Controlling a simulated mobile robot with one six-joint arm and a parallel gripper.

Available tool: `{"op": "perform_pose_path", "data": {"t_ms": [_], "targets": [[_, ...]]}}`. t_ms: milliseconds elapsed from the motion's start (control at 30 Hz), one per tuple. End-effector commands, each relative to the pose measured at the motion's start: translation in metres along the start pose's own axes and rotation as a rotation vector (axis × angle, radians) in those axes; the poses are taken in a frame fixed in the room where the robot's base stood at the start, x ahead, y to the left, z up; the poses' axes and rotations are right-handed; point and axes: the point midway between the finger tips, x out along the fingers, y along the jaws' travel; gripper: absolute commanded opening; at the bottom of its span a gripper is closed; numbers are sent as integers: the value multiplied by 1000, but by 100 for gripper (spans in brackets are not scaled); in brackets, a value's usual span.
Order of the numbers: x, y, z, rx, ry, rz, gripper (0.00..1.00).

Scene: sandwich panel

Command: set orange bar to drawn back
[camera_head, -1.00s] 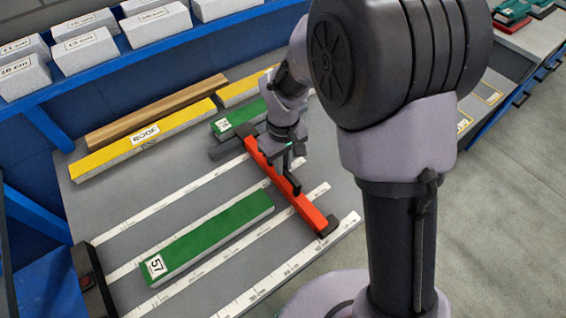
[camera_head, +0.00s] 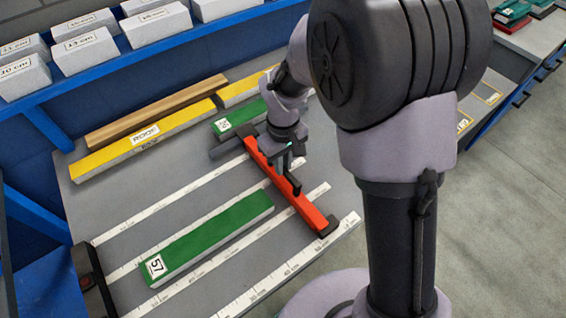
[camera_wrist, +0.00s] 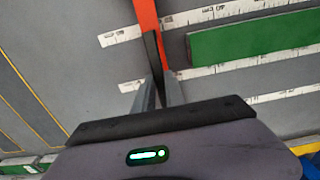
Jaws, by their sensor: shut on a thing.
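The orange bar (camera_head: 268,167) lies slantwise across the white ruler strips on the grey table, with dark end blocks. It also shows in the wrist view (camera_wrist: 148,14), running down from the top edge to between my fingers. My gripper (camera_head: 292,183) is at the middle of the bar. In the wrist view my gripper (camera_wrist: 157,88) is shut on a dark handle (camera_wrist: 152,50) on the bar. The fingers hide part of the handle and bar.
A green panel marked 57 (camera_head: 207,239) lies on the table left of the bar, apart from it. A smaller green panel (camera_head: 238,119) lies beyond its far end. A yellow bar (camera_head: 145,141) and a wooden strip (camera_head: 155,112) lie at the back. Grey blocks (camera_head: 88,42) stand on the blue shelf.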

Motion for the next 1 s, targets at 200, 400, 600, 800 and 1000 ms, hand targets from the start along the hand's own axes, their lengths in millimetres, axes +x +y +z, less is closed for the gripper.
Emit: {"op": "perform_pose_path", "data": {"t_ms": [200,400,600,800,1000], "targets": [[0,0,0,0,1,0,0],[0,1,0,0,1,0,0],[-2,21,0,4,0,0,0],[-4,72,1,6,0,1,0],[-4,124,0,4,0,1,0]]}}
